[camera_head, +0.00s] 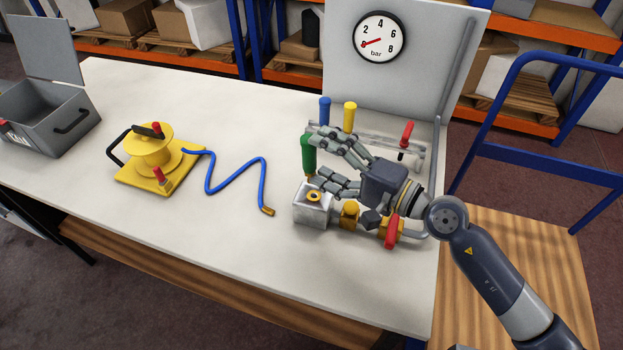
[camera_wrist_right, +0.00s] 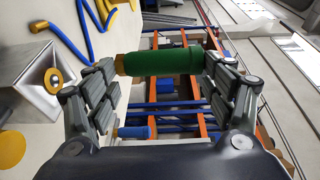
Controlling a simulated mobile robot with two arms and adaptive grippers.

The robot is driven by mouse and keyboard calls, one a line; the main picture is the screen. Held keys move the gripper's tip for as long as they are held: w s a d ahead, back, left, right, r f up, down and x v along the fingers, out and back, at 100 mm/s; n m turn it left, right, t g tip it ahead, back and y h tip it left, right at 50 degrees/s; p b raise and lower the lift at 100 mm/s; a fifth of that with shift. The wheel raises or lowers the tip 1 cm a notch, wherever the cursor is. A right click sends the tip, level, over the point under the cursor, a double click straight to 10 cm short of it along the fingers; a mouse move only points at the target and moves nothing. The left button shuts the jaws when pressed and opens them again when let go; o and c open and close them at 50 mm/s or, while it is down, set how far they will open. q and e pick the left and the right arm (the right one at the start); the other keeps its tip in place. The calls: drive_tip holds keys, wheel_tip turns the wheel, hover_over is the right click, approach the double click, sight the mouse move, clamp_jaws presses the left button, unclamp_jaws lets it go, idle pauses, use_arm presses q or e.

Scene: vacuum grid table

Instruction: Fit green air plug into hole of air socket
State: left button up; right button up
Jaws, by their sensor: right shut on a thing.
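The green air plug (camera_head: 308,154) is upright, held by my right gripper (camera_head: 313,158), which is shut on it. In the right wrist view the plug (camera_wrist_right: 165,62) lies across between the fingers (camera_wrist_right: 160,64), its brass end toward the socket side. The air socket is a grey metal block (camera_head: 312,214) with a brass-ringed hole (camera_head: 314,196) on top; the block also shows in the wrist view (camera_wrist_right: 32,88). The plug's lower end is above and apart from the hole, slightly behind it in the head view. My left gripper is not in view.
Blue (camera_head: 325,112) and yellow (camera_head: 350,116) plugs stand in a rack behind. A red-handled valve (camera_head: 391,233) joins the socket. A gauge panel (camera_head: 440,60) rises behind. A blue hose (camera_head: 236,172) runs from a yellow reel (camera_head: 152,152). The table's front is clear.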

drive_tip(key=shift+w+d+r+t, duration=0.15)
drive_tip(key=shift+w+d+t, duration=0.15)
drive_tip(key=shift+d+t, duration=0.1)
wheel_tip(320, 180, down, 5)
drive_tip(key=b, duration=0.5)
drive_tip(key=shift+f+b, duration=0.35)
drive_tip(key=shift+b, duration=0.75)
idle(1.9)
drive_tip(key=shift+s+f+b, duration=0.1)
drive_tip(key=shift+f+b, duration=0.7)
drive_tip(key=shift+b, duration=0.05)
drive_tip(key=shift+r, duration=0.15)
